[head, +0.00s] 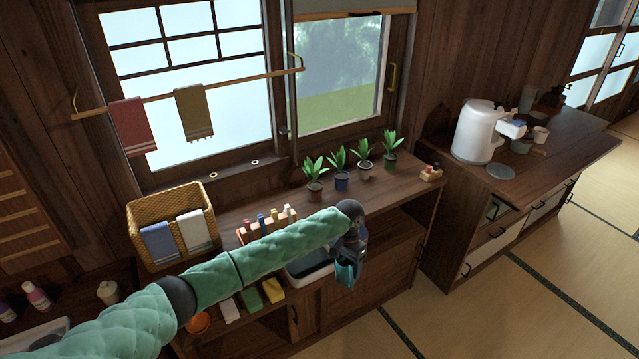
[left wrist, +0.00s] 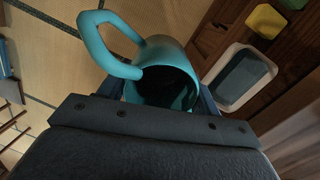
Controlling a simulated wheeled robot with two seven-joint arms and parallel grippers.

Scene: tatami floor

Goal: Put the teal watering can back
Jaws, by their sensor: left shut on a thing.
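The teal watering can (head: 348,271) hangs in my left gripper (head: 354,242) at the end of the green-sleeved arm, in front of the low wooden counter. In the left wrist view the can (left wrist: 170,55) shows its open dark mouth, with its curved handle pointing up and left. The jaws of the gripper (left wrist: 165,100) are shut on the can's body, one finger on each side. The can's spout is not clear in either view. My right gripper is not in view.
A white-rimmed basin (left wrist: 241,78) lies beside the can, partly behind my arm in the head view. Potted plants (head: 340,170) line the counter's back, with a bottle rack (head: 267,226) and wicker basket (head: 172,210) to the left. Tatami floor (head: 480,300) is clear at right.

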